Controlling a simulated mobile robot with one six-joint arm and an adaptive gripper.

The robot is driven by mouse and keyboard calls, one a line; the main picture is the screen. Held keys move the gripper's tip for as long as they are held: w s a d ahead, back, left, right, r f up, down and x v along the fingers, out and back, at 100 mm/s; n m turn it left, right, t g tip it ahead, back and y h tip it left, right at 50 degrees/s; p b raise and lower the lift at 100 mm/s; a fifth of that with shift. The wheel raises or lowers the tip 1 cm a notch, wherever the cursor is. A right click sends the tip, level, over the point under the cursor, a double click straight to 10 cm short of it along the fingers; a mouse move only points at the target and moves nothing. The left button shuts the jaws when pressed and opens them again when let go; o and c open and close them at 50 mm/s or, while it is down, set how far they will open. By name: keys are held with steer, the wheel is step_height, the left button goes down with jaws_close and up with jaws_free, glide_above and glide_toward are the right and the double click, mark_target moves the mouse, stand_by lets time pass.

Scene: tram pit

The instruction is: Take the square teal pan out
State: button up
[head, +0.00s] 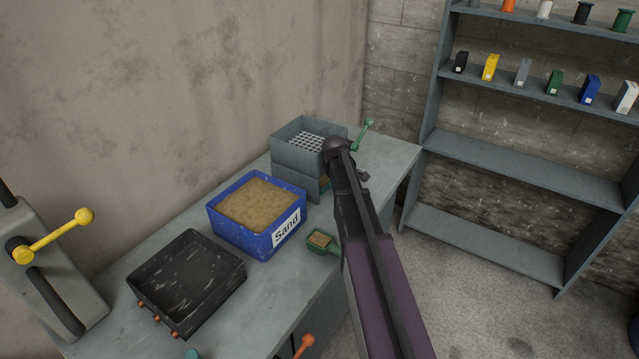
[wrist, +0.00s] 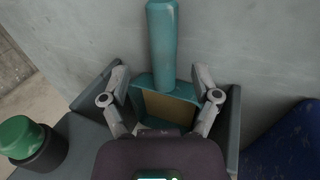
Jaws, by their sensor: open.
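The square teal pan (wrist: 165,108) shows in the wrist view between two dark grey side walls, with a brown sandy layer in it. Its thick teal handle (wrist: 162,42) points to the top of the picture. My gripper (wrist: 162,72) is open, one fingertip on each side of the handle, with a visible gap on both sides. In the head view my arm hides the fingers. There, the grey sieve box (head: 296,156) stands on the bench, and only a sliver of the pan's place shows under it, beside my arm.
A blue sand bin (head: 272,237) stands beside the sieve box; its side also shows in the wrist view (wrist: 288,150). A small green pan with sand (head: 318,241) lies on the bench near the front edge. A green crank (head: 363,135) rises behind. A black tray (head: 187,280) is nearer.

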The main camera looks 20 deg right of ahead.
steer(key=shift+b+x, duration=1.5)
steer(key=shift+x, duration=0.15)
steer(key=shift+d+f+b, duration=0.15)
steer(key=shift+f+b, duration=0.65)
steer(key=shift+f, duration=0.1)
jaws_close()
